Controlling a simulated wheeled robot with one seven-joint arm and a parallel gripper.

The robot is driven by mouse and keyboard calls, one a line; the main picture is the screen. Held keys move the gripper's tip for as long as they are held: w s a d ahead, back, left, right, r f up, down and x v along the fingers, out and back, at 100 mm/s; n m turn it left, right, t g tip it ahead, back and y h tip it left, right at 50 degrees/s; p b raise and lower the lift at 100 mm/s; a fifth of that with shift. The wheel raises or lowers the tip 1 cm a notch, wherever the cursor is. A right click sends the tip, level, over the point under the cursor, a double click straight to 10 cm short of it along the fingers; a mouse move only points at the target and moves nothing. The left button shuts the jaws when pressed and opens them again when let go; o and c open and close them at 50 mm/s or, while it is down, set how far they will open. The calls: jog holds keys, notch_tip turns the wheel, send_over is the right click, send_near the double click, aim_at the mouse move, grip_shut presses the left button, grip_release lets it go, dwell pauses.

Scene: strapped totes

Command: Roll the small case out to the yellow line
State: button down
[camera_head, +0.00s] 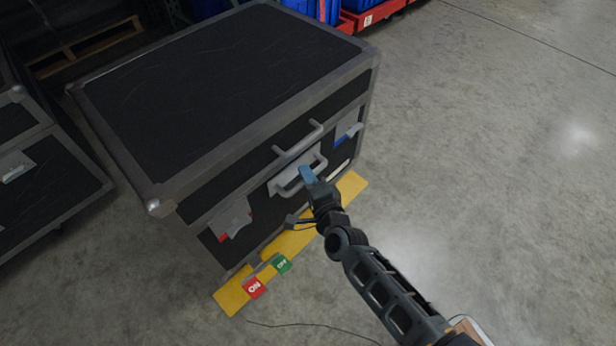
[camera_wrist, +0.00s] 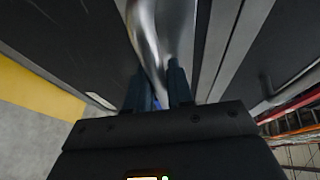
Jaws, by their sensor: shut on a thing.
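A black case (camera_head: 225,75) with grey metal edges fills the upper middle of the head view. Its front bears two grey handles, one above the other. My gripper (camera_head: 308,176) is shut on the lower handle (camera_head: 284,188). In the wrist view the shiny metal handle (camera_wrist: 160,30) lies between the fingers of my gripper (camera_wrist: 159,88). A yellow strip (camera_head: 232,298) runs along the floor at the case's front foot and also shows in the wrist view (camera_wrist: 35,88). The case hides its far side, and its wheels are not clearly visible.
A red ON tab (camera_head: 254,288) and a green tab (camera_head: 282,264) stick out low at the case's front. Another dark case (camera_head: 50,185) stands close on the left. Blue totes on a red base (camera_head: 365,17) stand behind. The floor right and in front is clear, except a thin cable.

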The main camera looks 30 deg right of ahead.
jog(key=shift+f, duration=0.1)
jog(key=c, duration=1.1)
grip_release()
jog(key=s+r+p, duration=0.1)
jog(key=s, duration=0.6)
jog(key=shift+s+a+r+p, duration=0.25)
jog(key=shift+s+a+p, duration=0.05)
jog(key=shift+s+p, duration=0.05)
